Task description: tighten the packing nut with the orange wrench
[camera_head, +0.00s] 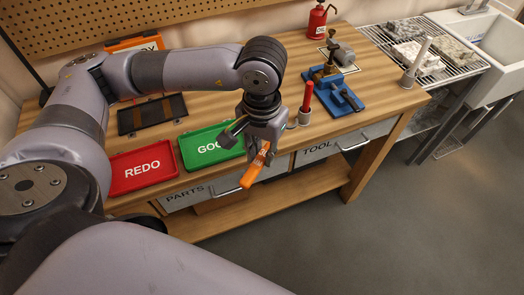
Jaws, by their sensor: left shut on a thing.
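My left gripper (264,147) is shut on the orange wrench (252,174). It holds the wrench at the front edge of the workbench, with the handle slanting down and to the left past the edge. The upper end of the wrench is hidden by the gripper. A blue fixture (345,99) stands on the bench to the right, with a dark brass-coloured fitting (330,64) at its back part. The packing nut is too small to make out there. The gripper is to the left of the fixture and apart from it. My right gripper is not in view.
A red stick in a holder (306,99) stands between gripper and fixture. A green GOOD tray (209,146) and a red REDO tray (141,171) lie left. A red pump can (317,22) is behind. A wire rack (440,58) and white sink (490,45) are right.

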